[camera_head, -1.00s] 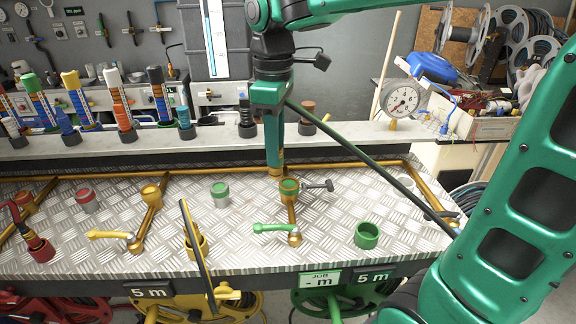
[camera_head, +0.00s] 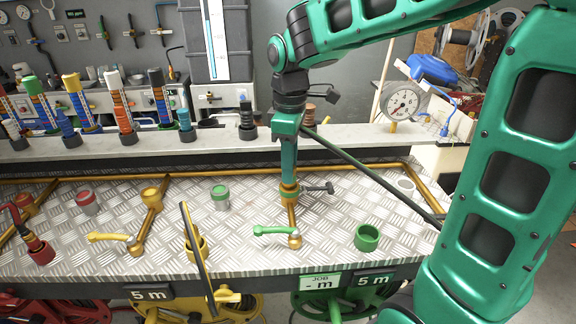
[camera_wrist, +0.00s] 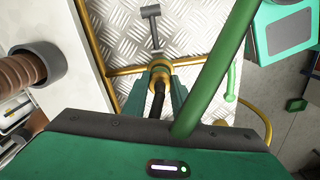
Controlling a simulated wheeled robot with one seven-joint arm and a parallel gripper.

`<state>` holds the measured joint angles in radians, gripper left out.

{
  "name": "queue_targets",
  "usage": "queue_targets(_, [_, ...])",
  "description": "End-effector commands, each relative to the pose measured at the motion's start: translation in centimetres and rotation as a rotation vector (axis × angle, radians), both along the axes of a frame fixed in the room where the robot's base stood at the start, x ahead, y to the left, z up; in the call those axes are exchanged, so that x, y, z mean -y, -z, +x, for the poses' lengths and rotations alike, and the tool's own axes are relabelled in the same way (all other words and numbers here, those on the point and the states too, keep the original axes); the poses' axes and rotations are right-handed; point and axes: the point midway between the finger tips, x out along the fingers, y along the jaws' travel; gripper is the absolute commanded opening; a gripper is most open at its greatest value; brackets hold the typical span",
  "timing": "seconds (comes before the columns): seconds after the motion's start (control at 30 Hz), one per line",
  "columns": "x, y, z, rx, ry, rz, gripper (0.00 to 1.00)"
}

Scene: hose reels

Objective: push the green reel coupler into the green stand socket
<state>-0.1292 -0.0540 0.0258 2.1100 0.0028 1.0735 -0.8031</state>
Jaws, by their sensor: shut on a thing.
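The stand socket (camera_head: 289,199) is a brass fitting on a pipe of the metal-topped stand. My gripper (camera_head: 288,182) points down, right over it, shut on the coupler. In the wrist view my gripper (camera_wrist: 160,92) has a teal finger on each side of the coupler (camera_wrist: 158,88), whose dark tail shows between them. The coupler's brass end meets the socket's ring (camera_wrist: 160,68). The fingers hide much of the joint, so I cannot tell how deep it sits. A dark green hose (camera_head: 370,169) slopes from my gripper down to the right.
A green lever (camera_head: 275,231) lies in front of the socket, and a grey T-handle (camera_head: 320,188) sticks out right of it. An empty green cup (camera_head: 367,238) stands front right. A shelf with several colored fittings runs behind.

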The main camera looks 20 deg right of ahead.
Motion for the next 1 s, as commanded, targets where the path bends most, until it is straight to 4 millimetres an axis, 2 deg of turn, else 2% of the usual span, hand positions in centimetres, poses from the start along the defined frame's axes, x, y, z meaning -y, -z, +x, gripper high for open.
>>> queue_targets(0.1, [0.0,0.2,0.0,0.0,0.001,0.0,0.0])
queue_targets(0.13, [0.0,0.2,0.0,0.0,0.001,0.0,0.3])
queue_targets(0.2, [0.1,0.2,0.0,0.0,0.001,0.0,0.44])
queue_targets(0.5, [0.1,0.1,0.0,0.0,0.002,0.0,0.44])
queue_targets(0.63, [0.1,-0.8,0.0,0.001,0.002,0.0,0.44])
queue_targets(0.77, [0.1,-2.8,0.1,0.004,0.002,0.001,0.44])
queue_targets(1.0, [0.1,-7.7,0.1,0.004,0.002,0.001,0.44])
